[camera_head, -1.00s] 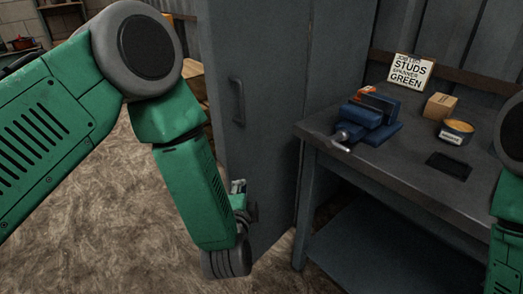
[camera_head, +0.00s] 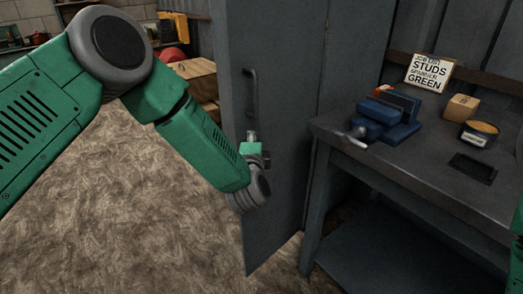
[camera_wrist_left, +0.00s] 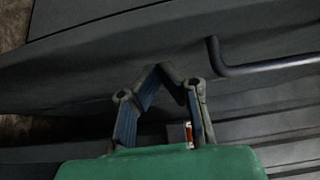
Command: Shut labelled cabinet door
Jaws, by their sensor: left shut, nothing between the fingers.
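A tall grey cabinet door (camera_head: 285,120) stands upright in the middle of the head view, at an angle to the grey panel on its right. A dark vertical bar handle (camera_head: 250,92) is near its left edge; the handle also shows in the wrist view (camera_wrist_left: 265,66). No label shows on the door. My left gripper (camera_head: 253,137) is in front of the door, just below the handle. In the wrist view its fingers (camera_wrist_left: 163,68) meet at the tips and hold nothing, close to the grey surface; contact cannot be told. My right gripper is out of view.
A grey workbench (camera_head: 420,180) stands right of the door, with a blue vise (camera_head: 388,118), a small box (camera_head: 461,107), a tin (camera_head: 479,134) and a sign (camera_head: 429,73). Cardboard boxes (camera_head: 195,78) lie behind on the left. The floor (camera_head: 120,220) at left is clear.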

